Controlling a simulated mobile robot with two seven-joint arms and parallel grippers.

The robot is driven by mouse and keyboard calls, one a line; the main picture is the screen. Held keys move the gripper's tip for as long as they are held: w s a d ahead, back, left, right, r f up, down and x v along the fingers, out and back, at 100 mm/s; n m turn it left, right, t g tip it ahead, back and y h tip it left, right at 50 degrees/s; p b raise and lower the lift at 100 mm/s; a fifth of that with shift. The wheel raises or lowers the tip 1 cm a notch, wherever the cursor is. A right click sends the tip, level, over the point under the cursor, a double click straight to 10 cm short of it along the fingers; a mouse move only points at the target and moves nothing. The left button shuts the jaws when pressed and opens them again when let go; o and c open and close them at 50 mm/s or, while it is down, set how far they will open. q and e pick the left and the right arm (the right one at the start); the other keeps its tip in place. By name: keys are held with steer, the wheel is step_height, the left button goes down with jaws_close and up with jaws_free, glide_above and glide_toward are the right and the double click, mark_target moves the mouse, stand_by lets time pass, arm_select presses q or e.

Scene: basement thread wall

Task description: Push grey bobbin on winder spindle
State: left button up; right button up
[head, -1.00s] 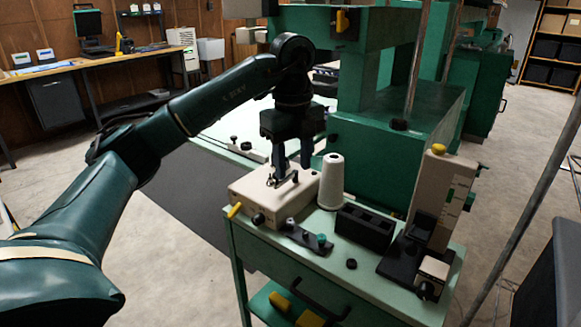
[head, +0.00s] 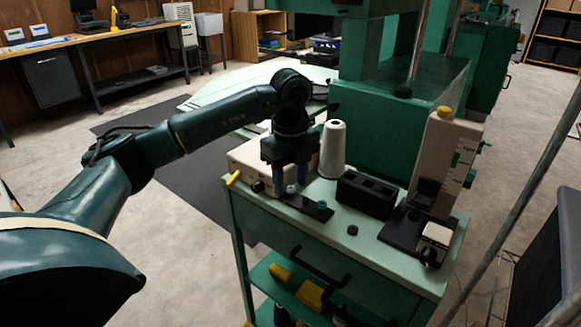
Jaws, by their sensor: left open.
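My left gripper (head: 290,186) points down with its two fingers apart, at the front edge of the cream winder box (head: 245,160). Its fingers stand at a small black holder (head: 312,208) on the cart top. A small grey piece, apparently the grey bobbin (head: 291,189), shows between the fingertips; I cannot tell whether they touch it. A teal bobbin (head: 321,205) sits at the right end of the holder. The winder's spindle is hidden behind my gripper. My right gripper is not in view.
A white thread cone (head: 332,150) stands right behind my gripper. A black slotted block (head: 366,194) and a tall cream device (head: 443,165) stand to the right on the green cart (head: 300,222). A small black disc (head: 352,230) lies near the front edge.

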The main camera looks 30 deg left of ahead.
mark_target(291, 188)
arm_select(q)
steer(key=shift+f, duration=0.15)
steer(key=shift+c, duration=0.3)
jaws_close()
steer(key=shift+r, duration=0.2)
steer(key=shift+r+p, duration=1.6)
steer(key=shift+p, duration=0.1)
